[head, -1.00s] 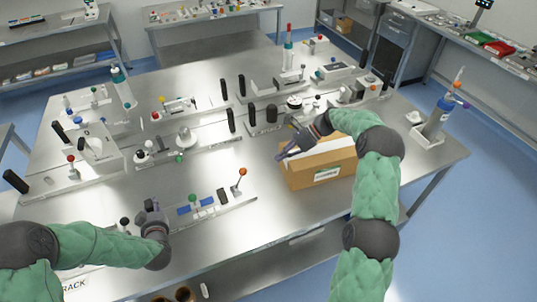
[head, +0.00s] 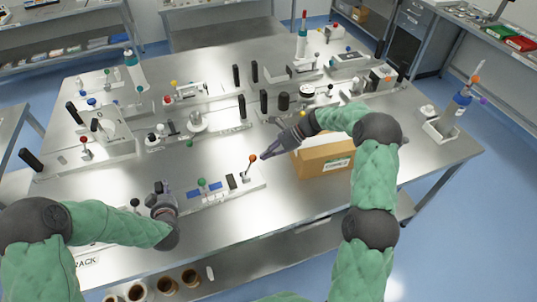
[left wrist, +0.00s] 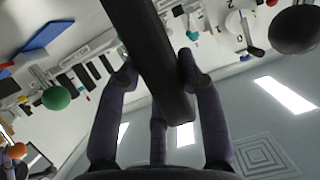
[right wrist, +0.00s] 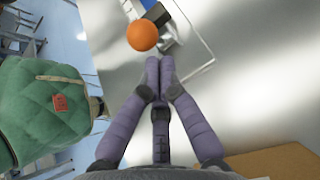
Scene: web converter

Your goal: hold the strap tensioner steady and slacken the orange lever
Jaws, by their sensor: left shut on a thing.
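The strap tensioner (head: 228,194) is a pale, low base near the table's front edge, with blue pads, a green knob (head: 202,182) and a lever ending in an orange ball (head: 252,158). My left gripper (head: 163,188) is at its left end. In the left wrist view its fingers (left wrist: 158,72) are shut on a dark bar-shaped handle (left wrist: 150,40). My right gripper (head: 267,153) is just right of the orange ball. In the right wrist view its fingertips (right wrist: 160,66) are together and empty, with the orange ball (right wrist: 142,35) just beyond them. The lever's stem is mostly hidden there.
A cardboard box (head: 325,160) stands under and beside my right forearm. Other fixtures with upright black handles, such as the one with a silver disc (head: 197,121), stand behind the tensioner. Bare table lies in front of the box.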

